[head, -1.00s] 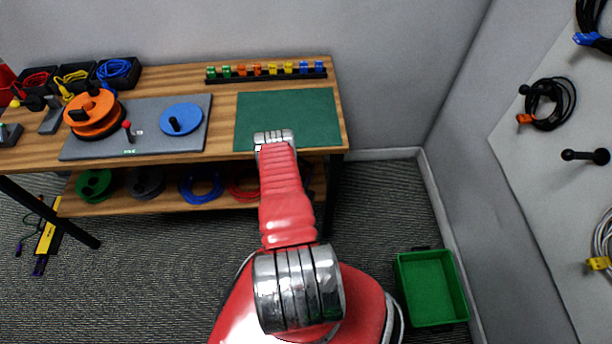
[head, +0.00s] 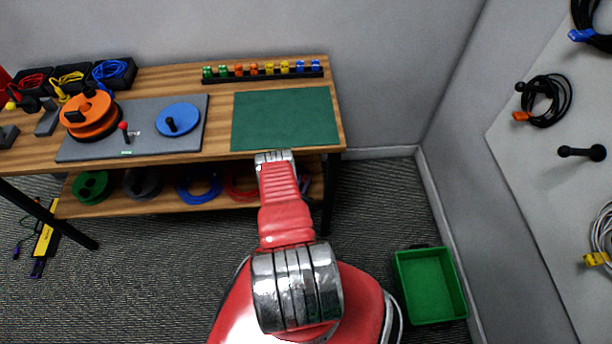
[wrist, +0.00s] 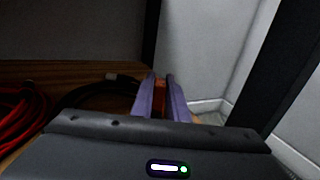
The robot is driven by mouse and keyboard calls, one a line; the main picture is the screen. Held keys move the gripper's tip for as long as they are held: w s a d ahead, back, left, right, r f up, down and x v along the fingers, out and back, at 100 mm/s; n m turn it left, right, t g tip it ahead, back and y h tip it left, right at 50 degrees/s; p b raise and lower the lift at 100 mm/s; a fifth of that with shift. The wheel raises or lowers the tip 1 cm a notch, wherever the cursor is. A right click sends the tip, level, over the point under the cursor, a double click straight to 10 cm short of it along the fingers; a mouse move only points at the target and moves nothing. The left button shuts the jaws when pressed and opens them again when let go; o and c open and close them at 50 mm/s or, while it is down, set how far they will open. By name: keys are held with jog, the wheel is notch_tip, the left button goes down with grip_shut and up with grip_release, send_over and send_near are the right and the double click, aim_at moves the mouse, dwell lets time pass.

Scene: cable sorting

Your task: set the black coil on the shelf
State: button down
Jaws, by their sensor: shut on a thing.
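My gripper (wrist: 160,82) has two purple fingers, shut on the orange tie (wrist: 159,97) of the black coil. The dark loop of the black coil (wrist: 92,92) shows just left of the fingers in the wrist view, low over or on the wooden shelf (wrist: 50,70). I cannot tell if it touches the board. In the head view the shelf (head: 120,207) is the lower board under the bench; my red arm hides most of the gripper and the coil there.
A red coil (wrist: 18,115) lies left of the black coil. Blue (head: 199,187), grey (head: 143,183) and green (head: 91,186) coils or spools lie further left on the shelf. A dark bench leg (head: 328,195) stands at the right end. A green bin (head: 430,287) sits on the floor.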

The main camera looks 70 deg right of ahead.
jog(key=shift+f, duration=0.25)
jog(key=c, duration=1.7)
grip_release()
jog(key=shift+f, duration=0.1)
jog(key=a, duration=0.8)
jog(key=s+a, duration=0.1)
jog(key=a, duration=0.3)
